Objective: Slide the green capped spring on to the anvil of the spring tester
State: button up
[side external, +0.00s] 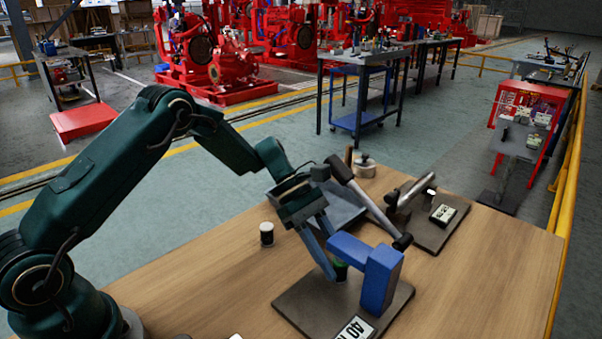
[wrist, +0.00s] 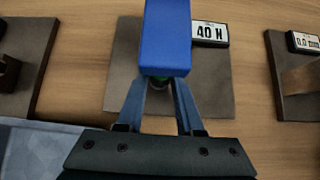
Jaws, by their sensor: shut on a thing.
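The blue spring tester (side external: 378,278) stands on a dark base plate (side external: 292,301) with a "40 N" display (side external: 356,328). Its blue head also fills the top middle of the wrist view (wrist: 166,40). The green capped spring (side external: 341,270) is under the blue arm of the tester, largely hidden by it. Only a sliver of green (wrist: 160,79) shows below the head in the wrist view. My gripper (side external: 334,273) reaches down under the head and is shut on the spring. The anvil is hidden, so I cannot tell whether the spring rests on it.
A small white piece with a dark top (side external: 266,233) stands left of my gripper. A grey-blue tray (side external: 345,212) lies behind it. Another dark plate with a device and display (side external: 443,214) is at the back right. The wooden table (side external: 480,280) is clear at right.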

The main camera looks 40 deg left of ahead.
jog(key=shift+f, duration=0.1)
dwell(0.3)
jog(key=o, duration=1.1)
jog(key=shift+c, duration=0.2)
jog(key=shift+v, duration=3)
jog(key=a+r, duration=0.4)
jog(key=r, duration=1.1)
jog(key=shift+d, duration=0.1)
